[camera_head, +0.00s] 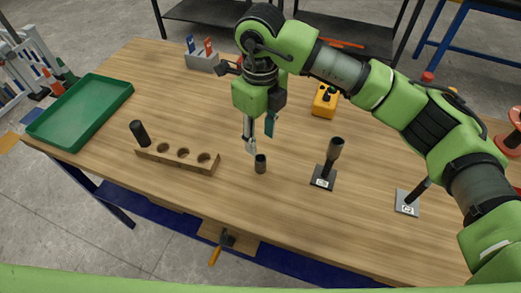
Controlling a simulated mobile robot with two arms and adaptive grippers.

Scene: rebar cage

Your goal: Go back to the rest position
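My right gripper (260,139) hangs over the middle of the wooden table, on a green arm that comes in from the right. Its two fingers point down and look apart, with nothing seen between them. A small dark hollow cylinder (260,164) stands upright on the table just below the fingertips, seemingly apart from them. My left gripper is not in view.
A wooden block with holes (178,160) holds a black cylinder (139,133) at its left end. A green tray (78,112) lies at the left. Dark stands (325,178) (408,203) are at the right. A yellow box (325,103) sits behind. The front table strip is mostly clear.

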